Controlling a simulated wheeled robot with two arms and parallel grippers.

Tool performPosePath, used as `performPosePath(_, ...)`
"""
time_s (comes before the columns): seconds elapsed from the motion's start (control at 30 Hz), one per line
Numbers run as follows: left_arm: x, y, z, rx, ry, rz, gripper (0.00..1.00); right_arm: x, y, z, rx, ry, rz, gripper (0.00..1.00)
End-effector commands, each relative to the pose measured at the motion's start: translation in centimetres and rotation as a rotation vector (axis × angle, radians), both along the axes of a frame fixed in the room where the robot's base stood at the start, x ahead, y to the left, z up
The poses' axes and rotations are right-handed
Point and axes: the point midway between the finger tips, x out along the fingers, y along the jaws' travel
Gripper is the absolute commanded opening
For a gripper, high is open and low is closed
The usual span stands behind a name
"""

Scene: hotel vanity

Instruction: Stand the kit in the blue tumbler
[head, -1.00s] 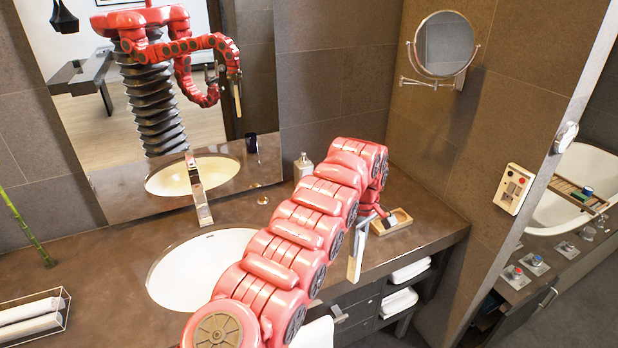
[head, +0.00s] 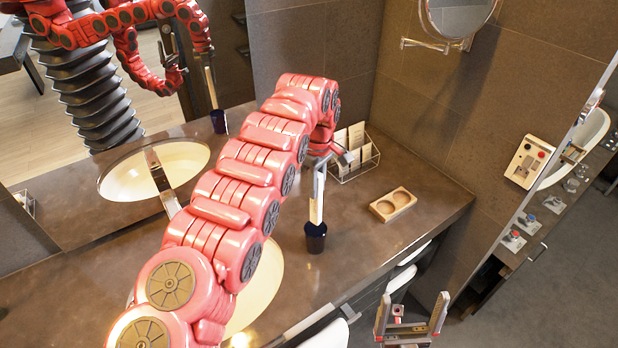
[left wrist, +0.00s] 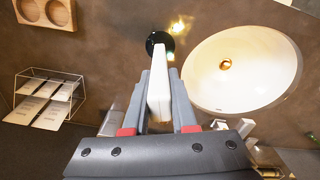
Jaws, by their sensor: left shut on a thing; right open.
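My left gripper (head: 319,180) points down over the counter and is shut on the kit (head: 316,212), a slim, pale, upright piece. The blue tumbler (head: 315,240), very dark, stands on the counter directly below, and the kit's lower end meets its mouth. In the left wrist view the kit (left wrist: 158,97) sits between the fingers (left wrist: 160,85), its far end over the tumbler's dark opening (left wrist: 153,39). I cannot tell how deep the end is inside. My right gripper (head: 408,318) is open and empty, low in front of the counter.
A wooden tray with two round recesses (head: 393,203) lies right of the tumbler. A wire rack with cards (head: 354,153) stands behind, near the wall. The sink (head: 262,297) is to the left, partly behind my arm. The counter around the tumbler is clear.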

Motion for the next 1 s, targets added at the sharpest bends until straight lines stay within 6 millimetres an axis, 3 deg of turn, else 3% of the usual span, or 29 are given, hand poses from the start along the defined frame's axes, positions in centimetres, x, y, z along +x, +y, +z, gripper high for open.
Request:
performPosePath(0.4,0.0,0.1,-2.0,-0.001,-0.001,0.001,0.0,0.0,0.0,0.3,0.0,0.0,0.0,1.0)
performPosePath(1.0,0.0,0.1,-6.2,0.0,0.001,0.001,0.0,0.0,0.0,-2.0,0.0,0.0,0.0,1.0)
